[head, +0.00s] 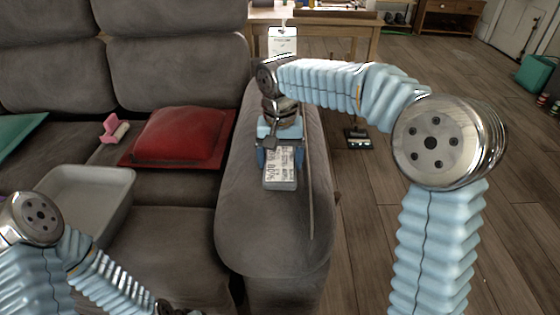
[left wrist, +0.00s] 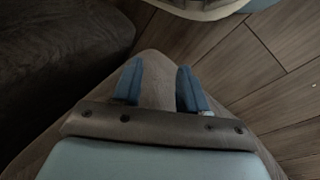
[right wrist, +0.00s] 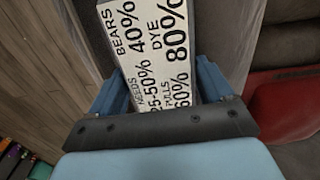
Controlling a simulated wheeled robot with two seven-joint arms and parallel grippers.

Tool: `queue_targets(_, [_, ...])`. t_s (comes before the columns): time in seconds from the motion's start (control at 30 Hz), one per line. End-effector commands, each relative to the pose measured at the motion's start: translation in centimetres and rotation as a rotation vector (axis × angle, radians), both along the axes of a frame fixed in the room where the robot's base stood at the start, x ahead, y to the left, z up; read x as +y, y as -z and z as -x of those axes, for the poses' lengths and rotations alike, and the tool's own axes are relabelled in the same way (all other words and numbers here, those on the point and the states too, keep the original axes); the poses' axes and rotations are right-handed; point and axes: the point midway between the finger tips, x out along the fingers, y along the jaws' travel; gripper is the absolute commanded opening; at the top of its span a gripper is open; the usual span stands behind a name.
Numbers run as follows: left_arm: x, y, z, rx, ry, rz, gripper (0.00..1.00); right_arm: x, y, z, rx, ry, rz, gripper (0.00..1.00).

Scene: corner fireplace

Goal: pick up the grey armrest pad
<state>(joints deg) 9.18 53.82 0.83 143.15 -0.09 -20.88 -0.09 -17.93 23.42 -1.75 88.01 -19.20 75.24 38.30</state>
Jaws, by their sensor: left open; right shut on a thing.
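A grey block with a white face printed in black text and percentages (head: 280,172) is on the sofa's right armrest (head: 270,230); it is the only loose grey thing I see there. The block fills the middle of the right wrist view (right wrist: 150,42). My right gripper (head: 280,158) points down at it, with a blue finger on each side, shut on it. I cannot tell whether the block touches the armrest. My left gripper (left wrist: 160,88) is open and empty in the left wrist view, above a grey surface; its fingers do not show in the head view.
A red cushion (head: 178,135), a pink item (head: 114,128) and a pale bin (head: 85,195) are on the sofa left of the armrest. A thin stick (head: 308,180) runs along the armrest's right side. A wooden table (head: 345,24) stands behind.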

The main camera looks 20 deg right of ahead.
Motion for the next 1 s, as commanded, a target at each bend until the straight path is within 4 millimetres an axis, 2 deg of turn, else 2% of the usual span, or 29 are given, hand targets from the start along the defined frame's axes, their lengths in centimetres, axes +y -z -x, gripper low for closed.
queue_targets(0.17, [0.0,-0.2,0.0,0.000,0.001,0.001,0.43,0.0,-1.0,0.0,-0.001,0.000,-0.001,0.50])
queue_targets(0.33, [-0.2,-0.7,0.1,0.002,0.003,0.003,0.43,0.2,-3.6,0.1,-0.004,-0.002,-0.002,0.50])
queue_targets(0.6, [-0.4,-1.3,0.2,0.003,0.007,0.005,0.43,4.1,-9.5,3.4,-0.005,-0.005,-0.002,0.50])
queue_targets(0.8, [-0.4,-1.2,0.2,0.003,0.007,0.006,0.43,7.8,-11.3,6.5,-0.002,-0.005,-0.001,0.50])
queue_targets(1.0, [-0.4,-1.3,0.2,0.004,0.007,0.007,0.43,10.0,-12.6,8.3,0.000,-0.004,-0.001,0.50])
